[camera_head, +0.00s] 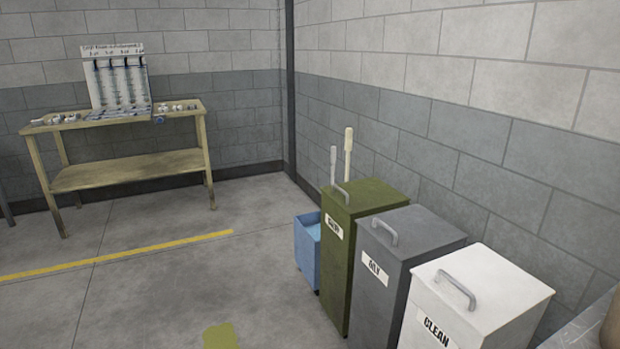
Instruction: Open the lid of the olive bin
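The olive bin (345,268) stands by the right-hand wall, at the far end of a row of three bins. Its olive lid (375,195) looks shut, with a grey bar handle (342,192) near the front edge. A white label (333,226) with dark lettering is on its front; I cannot read it clearly. Neither of my grippers is in view.
A grey bin (405,240) and a white bin (480,290) labelled "CLEAN" stand nearer in the row. A blue container (306,250) with upright handles is beyond the olive bin. A tan workbench (130,165) stands far left. Floor left of the bins is open, with an olive patch (220,337).

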